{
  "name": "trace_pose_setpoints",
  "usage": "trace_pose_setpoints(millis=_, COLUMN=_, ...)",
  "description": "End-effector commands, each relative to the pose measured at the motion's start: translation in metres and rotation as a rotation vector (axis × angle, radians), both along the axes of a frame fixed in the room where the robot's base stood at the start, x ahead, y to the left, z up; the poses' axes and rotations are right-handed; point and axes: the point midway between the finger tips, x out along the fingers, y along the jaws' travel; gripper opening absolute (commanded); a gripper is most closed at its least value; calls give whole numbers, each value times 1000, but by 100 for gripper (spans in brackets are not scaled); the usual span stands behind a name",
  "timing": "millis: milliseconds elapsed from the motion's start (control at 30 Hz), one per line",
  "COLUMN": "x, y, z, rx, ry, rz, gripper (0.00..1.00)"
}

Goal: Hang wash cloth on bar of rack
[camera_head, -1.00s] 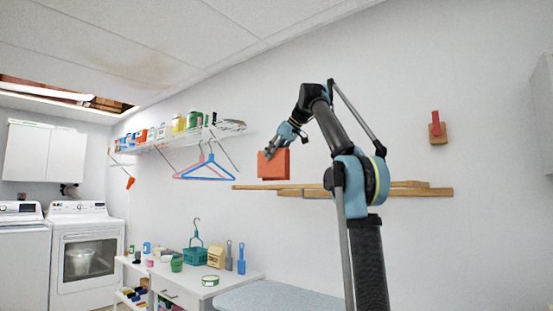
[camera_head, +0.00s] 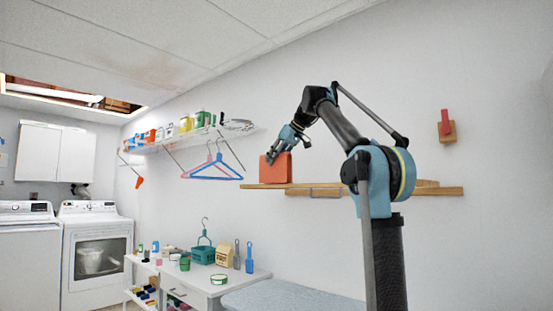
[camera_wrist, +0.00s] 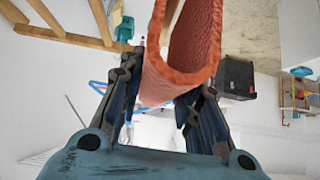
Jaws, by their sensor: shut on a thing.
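The wash cloth (camera_head: 277,171) is orange-red and folded. My gripper (camera_head: 271,158) is shut on its upper part, near the left end of the wooden rack (camera_head: 330,191) on the wall. The cloth's lower edge shows just at the height of the front bar (camera_head: 250,187); whether they touch I cannot tell. In the wrist view the cloth (camera_wrist: 180,80) bends in a U, its closed fold between my gripper's fingers (camera_wrist: 165,105). A strip of wood (camera_wrist: 170,18) shows beside or between its flaps. Rack bars (camera_wrist: 75,38) also show at upper left.
A wire shelf (camera_head: 190,136) with bottles and hangers (camera_head: 215,168) is left of the rack. A white table (camera_head: 225,285) with small items and an ironing board (camera_head: 290,297) stand below.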

Motion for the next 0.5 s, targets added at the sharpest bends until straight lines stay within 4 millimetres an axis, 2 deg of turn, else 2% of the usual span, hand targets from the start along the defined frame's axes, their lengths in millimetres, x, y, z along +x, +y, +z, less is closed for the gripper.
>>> trace_pose_setpoints(millis=500, x=0, y=0, z=-34, rx=0, ry=0, rz=0, gripper=7)
